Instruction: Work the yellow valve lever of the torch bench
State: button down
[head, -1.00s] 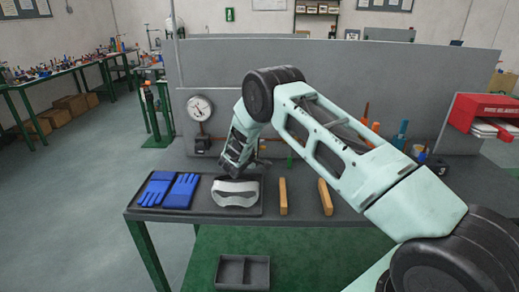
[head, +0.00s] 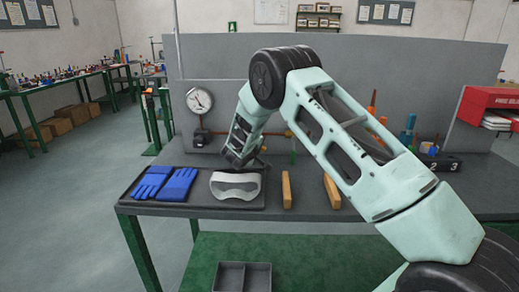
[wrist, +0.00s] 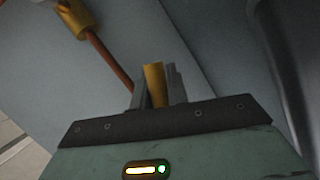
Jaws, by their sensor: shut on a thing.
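The yellow valve lever (wrist: 154,82) stands between the two grey fingers of my gripper (wrist: 157,86) in the wrist view. My gripper is shut on it. In the head view my wrist hangs at the back of the torch bench (head: 370,207), right of the round pressure gauge (head: 200,101). The fingertips and the lever are hidden there behind my own arm. A copper pipe (wrist: 110,62) with a brass fitting (wrist: 75,18) runs close to the fingers in the wrist view.
A tray holds blue gloves (head: 165,184) and a grey-white visor (head: 236,185) below my wrist. Two wooden bars (head: 287,190) lie right of it. A grey panel (head: 225,60) stands behind the bench. A red box (head: 488,103) is at right. An empty divided bin (head: 242,276) sits below.

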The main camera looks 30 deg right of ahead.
jog(key=c, duration=1.4)
grip_release()
jog(key=shift+o, duration=0.2)
jog(key=shift+b+v, duration=0.9)
jog(key=shift+v, duration=2.9)
